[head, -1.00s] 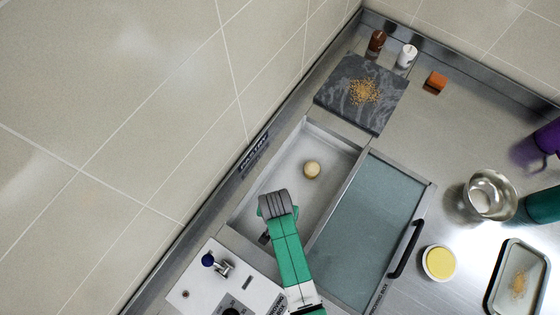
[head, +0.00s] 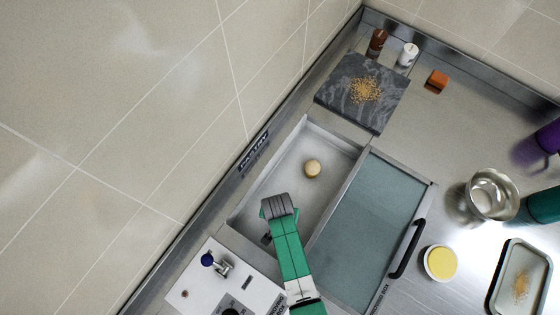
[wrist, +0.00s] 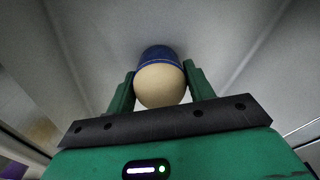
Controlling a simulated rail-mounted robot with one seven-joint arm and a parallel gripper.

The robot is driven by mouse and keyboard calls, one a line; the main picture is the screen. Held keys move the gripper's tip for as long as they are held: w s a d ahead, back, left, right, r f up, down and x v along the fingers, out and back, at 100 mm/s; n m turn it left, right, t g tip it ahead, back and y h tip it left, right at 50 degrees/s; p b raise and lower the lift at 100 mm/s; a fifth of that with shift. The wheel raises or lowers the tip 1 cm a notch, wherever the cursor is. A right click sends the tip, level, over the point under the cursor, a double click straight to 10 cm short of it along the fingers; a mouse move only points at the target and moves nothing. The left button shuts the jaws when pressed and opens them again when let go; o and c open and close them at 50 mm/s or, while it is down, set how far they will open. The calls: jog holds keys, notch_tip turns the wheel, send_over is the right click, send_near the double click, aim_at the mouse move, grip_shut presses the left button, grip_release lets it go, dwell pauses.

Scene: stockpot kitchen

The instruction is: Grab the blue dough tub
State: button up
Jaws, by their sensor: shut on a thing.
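The blue dough tub (wrist: 158,54) is between the two green fingers of my gripper (wrist: 159,84) in the wrist view, with pale rounded dough (wrist: 160,86) bulging from it. The fingers are shut on it, one at each side. In the head view my gripper (head: 278,208) is over the open part of the sunken proofing box (head: 285,170). Its fingers and the held tub are hidden beneath the hand there. A separate round pale-topped thing (head: 312,168) sits in the box, up and right of my gripper; the colour of its side cannot be told.
A sliding glass lid (head: 370,220) with a black handle (head: 407,248) covers the box's right part. A white panel with a blue-knobbed lever (head: 217,263) lies lower left. A marble slab (head: 362,92) is beyond the box. A steel bowl (head: 490,194) stands right.

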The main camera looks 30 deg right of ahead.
jog(key=shift+r, duration=0.1)
notch_tip(320, 180, up, 10)
jog(key=shift+f+p, duration=0.1)
jog(key=shift+p, duration=0.75)
